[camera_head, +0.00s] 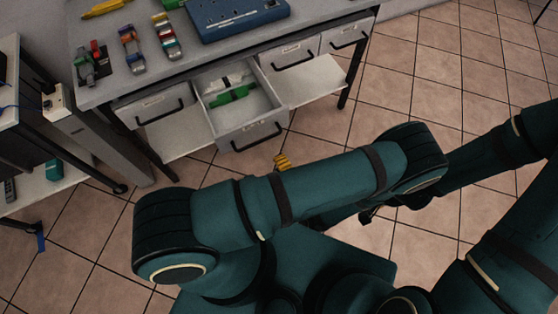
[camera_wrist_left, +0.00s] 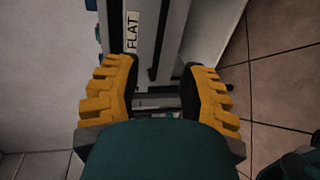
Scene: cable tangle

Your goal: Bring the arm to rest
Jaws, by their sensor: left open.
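In the head view only a small yellow finger part of my left gripper (camera_head: 282,162) shows, past my upper left arm link and just in front of the open drawer (camera_head: 258,133). The rest of it is hidden behind the arm. In the left wrist view, my left gripper (camera_wrist_left: 162,82) has its two yellow ridged fingers wide apart, with nothing held between them. Behind the fingers are a drawer front and a label reading FLAT (camera_wrist_left: 132,32). My right gripper cannot be made out; only parts of my arms show at the right of the head view.
A grey workbench (camera_head: 330,14) stands at the back with a blue device (camera_head: 237,14) and several bundled cables on top. The open drawer holds a green item (camera_head: 232,94) and a white one. A dark shelf unit stands at the left. Tiled floor (camera_head: 430,75) is clear at the right.

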